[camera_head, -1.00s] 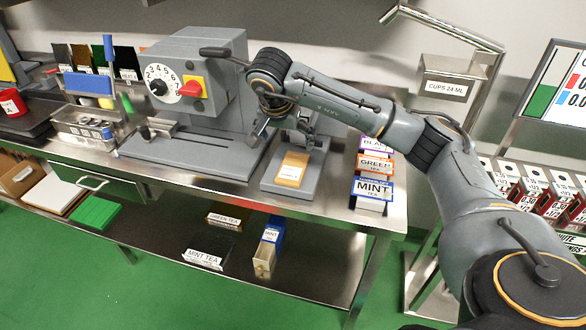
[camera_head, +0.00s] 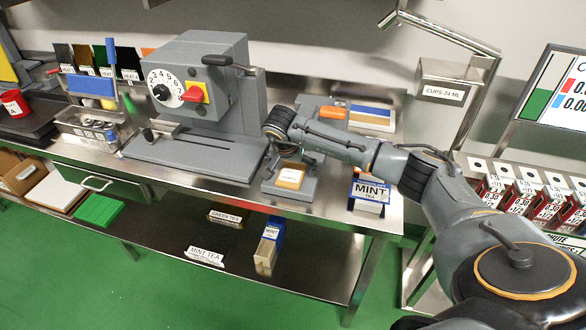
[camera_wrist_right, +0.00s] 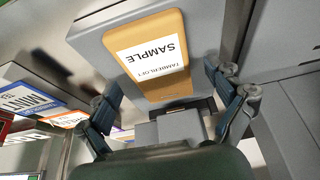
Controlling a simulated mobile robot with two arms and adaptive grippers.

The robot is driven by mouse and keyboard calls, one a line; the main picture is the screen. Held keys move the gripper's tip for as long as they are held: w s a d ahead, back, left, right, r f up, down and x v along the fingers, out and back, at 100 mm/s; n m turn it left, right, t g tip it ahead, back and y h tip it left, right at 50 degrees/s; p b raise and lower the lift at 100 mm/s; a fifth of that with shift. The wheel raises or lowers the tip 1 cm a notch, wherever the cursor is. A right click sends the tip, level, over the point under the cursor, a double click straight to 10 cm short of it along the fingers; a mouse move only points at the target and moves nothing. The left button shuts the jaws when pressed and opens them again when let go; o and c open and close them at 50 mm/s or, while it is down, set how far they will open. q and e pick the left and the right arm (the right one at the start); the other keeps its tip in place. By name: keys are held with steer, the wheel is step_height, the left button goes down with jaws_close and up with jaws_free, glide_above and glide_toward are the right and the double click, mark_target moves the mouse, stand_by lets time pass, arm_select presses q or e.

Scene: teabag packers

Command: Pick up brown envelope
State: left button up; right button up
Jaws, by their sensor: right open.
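The brown envelope (camera_head: 290,176) carries a white label and lies on the base of a small grey device (camera_head: 306,187) on the steel bench. In the right wrist view the envelope (camera_wrist_right: 178,88) shows large, its label reading "SAMPLE" upside down. My right gripper (camera_wrist_right: 162,84) is open, with one finger to each side of the envelope's near end in that view. In the head view the right gripper (camera_head: 287,153) is just behind and above the envelope, partly hidden by my own wrist. I cannot tell whether the fingers touch it. My left gripper is not in view.
A large grey machine with a dial (camera_head: 159,92) stands left of the envelope. A stack of tea boxes topped by MINT (camera_head: 370,190) stands to the right, close to my right arm. An orange-handled lever (camera_head: 333,112) rises behind. The bench front edge is clear.

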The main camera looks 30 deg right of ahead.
steer(key=c, duration=1)
steer(key=shift+r, duration=0.1)
